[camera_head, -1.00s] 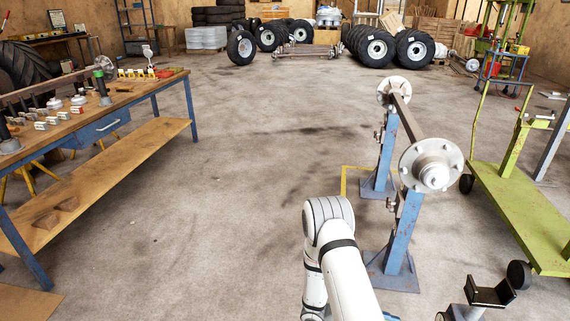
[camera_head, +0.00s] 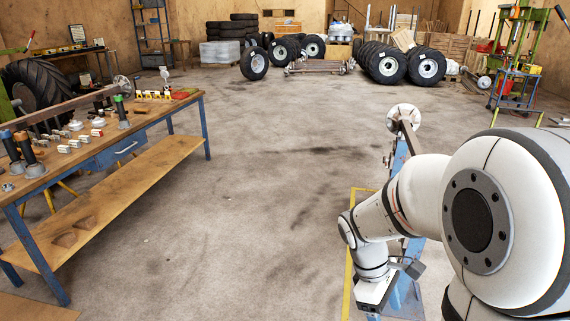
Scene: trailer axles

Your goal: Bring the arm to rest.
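My white arm fills the right of the head view, with its large rounded joint (camera_head: 520,215) close to the camera. The arm reaches left from there and then bends down to its wrist end, where my gripper (camera_head: 376,291) is, low in front of the blue stand (camera_head: 399,158). The fingers cannot be made out, so I cannot tell whether they are open or shut. No held object shows. The axle (camera_head: 409,138) rests on the stands behind the arm. Its far hub flange (camera_head: 403,117) shows; its near end is hidden by my arm.
A wooden workbench (camera_head: 150,160) with tools, small parts and a long bar stands on the left. Loose tyres (camera_head: 388,66) and stacked tyres are at the back. A green press frame (camera_head: 515,50) stands at the back right. The middle floor is clear.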

